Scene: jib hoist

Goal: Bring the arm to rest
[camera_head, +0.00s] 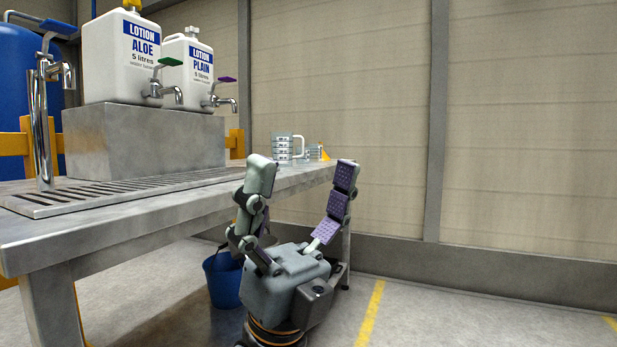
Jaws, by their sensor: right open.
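My right gripper (300,190) is in the middle of the camera_head view, fingers spread wide and pointing up. Nothing is between its fingers. It stands in front of the steel table's right end and hides part of that edge and part of a blue bucket. I cannot tell how far it is from the table edge. My left gripper does not show.
A steel table (120,235) with a drain grate (100,192) runs along the left. On it are a metal block (150,140) with two lotion jugs, a tap (42,120) and clear measuring jugs (283,148). A blue bucket (222,283) is below. The right floor is open.

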